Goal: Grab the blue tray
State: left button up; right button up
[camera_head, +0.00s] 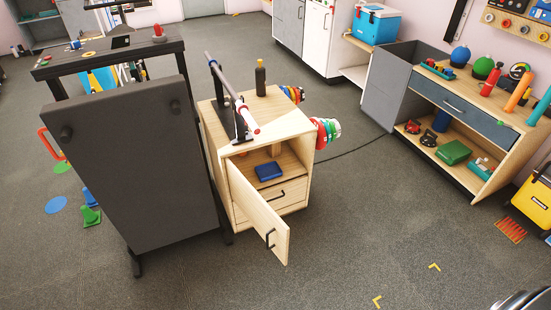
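A small dark blue tray-like object (269,171) lies on the shelf inside the open compartment of the light wooden cabinet (292,126). It is the only blue thing in that compartment, and its inside is too small to make out. The cabinet door (258,214) is swung open towards the front, with a dark handle (270,238) on it. Neither of my grippers is in view.
A bar on a stand (233,95) and a dark bottle (260,78) are on the cabinet. A large dark bench (144,165) stands close on its left. Coloured plates (327,131) hang on its right. The floor in front and to the right is mostly clear.

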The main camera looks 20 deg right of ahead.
aim_at(267, 171)
jog(key=i+l, duration=0.2)
jog(key=l, duration=0.15)
jog(key=i+l, duration=0.2)
jog(key=i+l+u, duration=0.1)
jog(key=l, duration=0.35)
jog(key=i+l, duration=0.45)
jog(key=l, duration=0.25)
jog(key=i+l+u, duration=0.1)
jog(key=l, duration=0.25)
jog(key=i+l, duration=0.3)
